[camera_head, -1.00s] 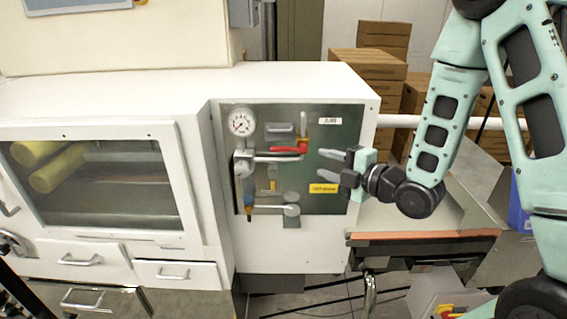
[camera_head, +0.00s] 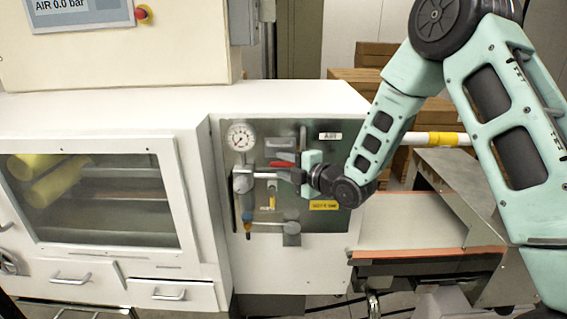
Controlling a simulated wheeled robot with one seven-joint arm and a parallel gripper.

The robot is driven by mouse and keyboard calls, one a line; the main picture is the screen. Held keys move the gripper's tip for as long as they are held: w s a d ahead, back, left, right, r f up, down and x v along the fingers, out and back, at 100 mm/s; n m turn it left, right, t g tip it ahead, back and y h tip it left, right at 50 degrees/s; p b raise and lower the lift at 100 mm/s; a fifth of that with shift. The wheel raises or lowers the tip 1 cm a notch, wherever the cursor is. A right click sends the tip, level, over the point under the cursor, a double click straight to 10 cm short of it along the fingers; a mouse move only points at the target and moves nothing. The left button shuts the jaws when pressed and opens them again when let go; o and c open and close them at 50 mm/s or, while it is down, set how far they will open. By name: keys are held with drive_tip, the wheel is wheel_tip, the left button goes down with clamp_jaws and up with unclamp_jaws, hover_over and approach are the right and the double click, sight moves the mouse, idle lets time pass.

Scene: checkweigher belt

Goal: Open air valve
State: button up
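The air valve's red lever handle (camera_head: 286,157) lies roughly horizontal on the grey pneumatic panel (camera_head: 331,222), under the AIR label (camera_head: 330,136). My gripper (camera_head: 286,172) is in front of the panel at the lever, its fingers pointing left. The gripper covers the lever's right part and lower side. I cannot tell whether the fingers touch the lever or how far apart they are. The round pressure gauge (camera_head: 241,137) is up and left of the lever. The screen (camera_head: 80,14) at the top left reads AIR 0.0 bar.
A small yellow handle (camera_head: 272,196) and pipe fittings sit close below the gripper. A yellow label (camera_head: 323,205) is at lower right. The conveyor belt (camera_head: 415,222) extends right beneath my arm. Cardboard boxes (camera_head: 374,55) stand behind. A red button (camera_head: 142,13) is beside the screen.

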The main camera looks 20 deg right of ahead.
drive_tip(key=shift+w+a, duration=0.2)
drive_tip(key=shift+w, duration=0.15)
clamp_jaws()
drive_tip(key=shift+f, duration=0.15)
